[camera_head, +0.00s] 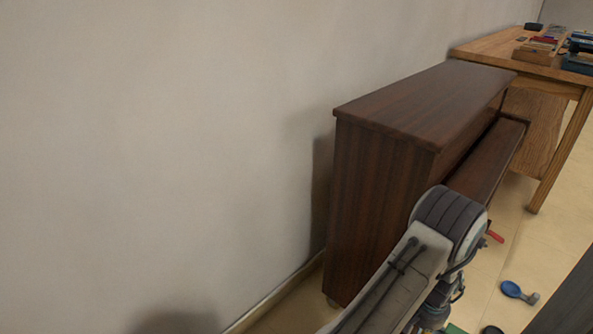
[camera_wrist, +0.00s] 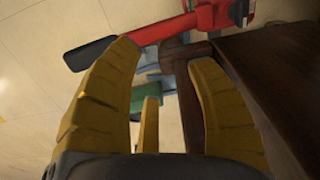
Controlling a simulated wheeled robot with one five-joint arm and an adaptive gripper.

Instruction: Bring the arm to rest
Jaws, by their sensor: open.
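My gripper (camera_wrist: 165,58) shows in the wrist view with its yellow fingers spread apart. No object is held between them. Dark brown wood, apparently part of the piano (camera_wrist: 262,75), is close on the right of the fingers. In the head view my arm rises from the bottom edge to a bent joint in front of the closed brown piano (camera_head: 375,185). The gripper cannot be made out there.
A red tool with a black handle (camera_wrist: 90,52) and a green object (camera_wrist: 145,98) lie beyond the fingers. A blue item (camera_head: 512,289) lies on the floor. A wooden table (camera_head: 490,50) with clutter stands behind the piano. A wall (camera_head: 150,130) is on the left.

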